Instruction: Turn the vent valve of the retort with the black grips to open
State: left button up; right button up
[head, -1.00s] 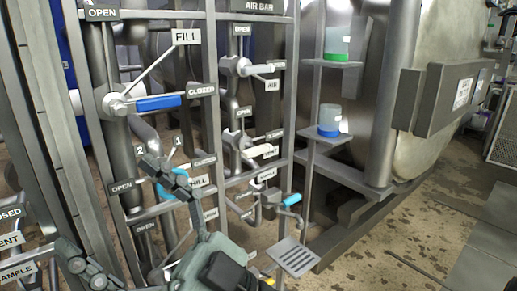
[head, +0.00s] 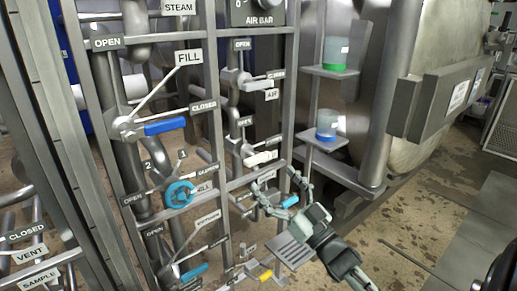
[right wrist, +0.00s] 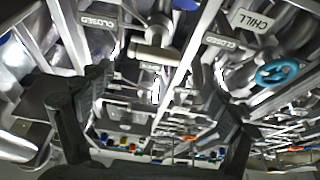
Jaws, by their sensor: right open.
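A VENT sign (head: 30,254) stands at the lower left edge in the head view, under a CLOSED sign (head: 27,232). No handle with black grips can be made out. My right gripper (head: 279,186) is open and empty, in front of the right part of the pipe rack. Just above it is a white lever (head: 262,158), whose label I cannot read. In the right wrist view the fingers of my right gripper (right wrist: 162,105) are wide apart, with a pale handle (right wrist: 155,53) beyond and above them. My left gripper is not in view.
The rack's grey posts and bars (head: 215,120) stand close around the valves. A blue FILL lever (head: 165,127) and a teal wheel (head: 179,194) are left of my right gripper. Shelves with a green-based jar (head: 336,54) and a blue-based jar (head: 327,124) stand right. Open floor (head: 400,225) lies lower right.

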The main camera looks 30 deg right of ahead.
aim_at(261, 161)
jog(key=shift+w+d+r, duration=0.15)
jog(key=shift+w+d, duration=0.35)
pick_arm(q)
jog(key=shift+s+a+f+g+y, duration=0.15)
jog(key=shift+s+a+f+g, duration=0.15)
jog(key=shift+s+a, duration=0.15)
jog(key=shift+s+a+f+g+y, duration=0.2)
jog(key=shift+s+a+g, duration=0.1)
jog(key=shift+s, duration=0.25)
pick_arm(e)
jog(key=x, duration=0.6)
jog(key=shift+w+a, duration=0.1)
jog(key=shift+w, duration=0.3)
jog(key=shift+c, duration=0.5)
jog(key=c, duration=1.1)
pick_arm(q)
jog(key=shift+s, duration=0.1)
